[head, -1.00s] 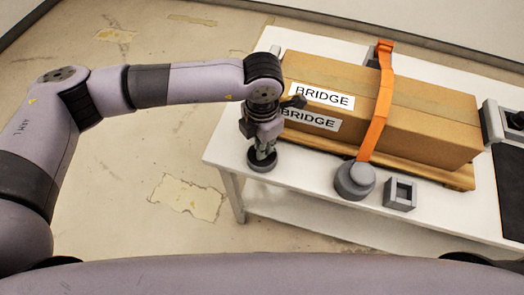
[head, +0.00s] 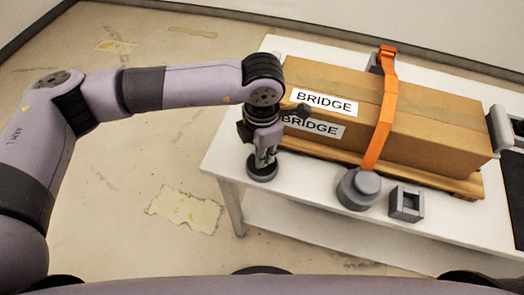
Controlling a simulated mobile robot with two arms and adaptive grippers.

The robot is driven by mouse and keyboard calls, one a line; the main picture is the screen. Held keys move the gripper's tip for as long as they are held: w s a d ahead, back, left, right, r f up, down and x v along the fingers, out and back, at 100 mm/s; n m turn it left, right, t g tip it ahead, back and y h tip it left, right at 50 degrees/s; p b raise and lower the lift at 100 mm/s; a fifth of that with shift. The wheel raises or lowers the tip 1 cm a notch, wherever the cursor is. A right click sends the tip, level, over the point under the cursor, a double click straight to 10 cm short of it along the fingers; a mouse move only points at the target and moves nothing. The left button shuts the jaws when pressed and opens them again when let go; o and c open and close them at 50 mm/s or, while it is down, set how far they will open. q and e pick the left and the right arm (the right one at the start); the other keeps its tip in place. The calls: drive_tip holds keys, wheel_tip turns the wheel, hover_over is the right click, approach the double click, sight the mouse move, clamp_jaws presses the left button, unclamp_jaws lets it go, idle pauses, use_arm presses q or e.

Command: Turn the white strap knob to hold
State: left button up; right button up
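An orange strap (head: 384,118) runs over a long cardboard box labelled BRIDGE and down its near side. Its lower end meets a grey round knob-like part (head: 358,188) on the white table. No knob looks white in this view. My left gripper (head: 263,158) points down near the table's left corner, left of the strap. Its fingers are at the top of a dark grey round disc (head: 262,172); I cannot tell whether they grip it or only stand over it. The finger gap is too small to read. My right gripper is not in view.
The box (head: 440,120) rests on a wooden pallet (head: 465,184) on the white table (head: 225,150). A grey square open block (head: 406,203) stands right of the strap part. A grey fixture (head: 503,130) is at the right edge. Bare table lies between the disc and the strap part.

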use_arm(q)
drive_tip(key=o, duration=0.3)
wheel_tip(320, 180, up, 12)
idle(0.7)
idle(0.4)
